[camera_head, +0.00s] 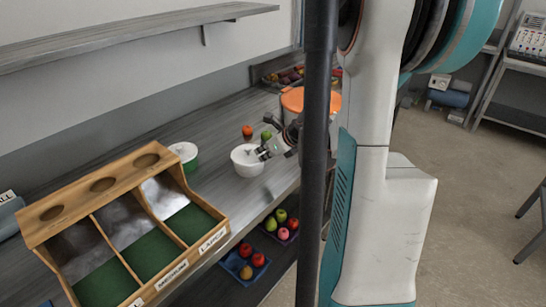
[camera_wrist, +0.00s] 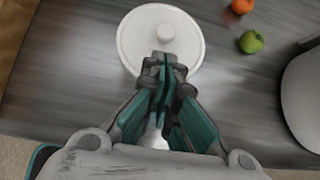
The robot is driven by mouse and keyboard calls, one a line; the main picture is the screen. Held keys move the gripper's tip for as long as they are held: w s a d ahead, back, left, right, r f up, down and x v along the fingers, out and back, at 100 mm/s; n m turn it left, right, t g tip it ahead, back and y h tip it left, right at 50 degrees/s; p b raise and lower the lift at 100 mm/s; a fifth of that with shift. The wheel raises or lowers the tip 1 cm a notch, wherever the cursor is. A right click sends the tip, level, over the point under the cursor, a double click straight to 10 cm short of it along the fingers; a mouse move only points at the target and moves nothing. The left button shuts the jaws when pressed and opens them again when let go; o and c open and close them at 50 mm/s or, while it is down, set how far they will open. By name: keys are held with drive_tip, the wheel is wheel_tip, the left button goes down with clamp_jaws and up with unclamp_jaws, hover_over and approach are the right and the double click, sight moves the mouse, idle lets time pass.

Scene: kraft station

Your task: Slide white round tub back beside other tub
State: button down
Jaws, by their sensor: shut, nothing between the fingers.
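A white round tub (camera_head: 246,165) stands on the grey counter, near its front edge. In the wrist view its round white top with a central knob (camera_wrist: 160,33) fills the upper middle. The other tub (camera_head: 187,154), with a pale top and green side, stands to its left beside the wooden sorting box, with a gap of bare counter between them. My gripper (camera_head: 262,154) is shut and empty at the white tub's right side. In the wrist view my fingertips (camera_wrist: 166,62) overlap the tub's near part; whether they touch it I cannot tell.
An orange (camera_head: 247,130) and a green apple (camera_head: 266,135) lie behind the white tub. An orange-lidded container (camera_head: 292,100) stands farther back. The wooden sorting box (camera_head: 100,190) is at the left. Fruit trays (camera_head: 245,264) sit on a lower shelf; an upper shelf (camera_head: 130,36) overhangs.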

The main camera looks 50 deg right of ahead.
drive_tip(key=shift+w+a, duration=0.1)
drive_tip(key=shift+w, duration=0.85)
drive_tip(key=shift+w, duration=0.25)
drive_tip(key=w+a, duration=0.1)
drive_tip(key=w, duration=1.8)
drive_tip(key=shift+w+a, duration=0.15)
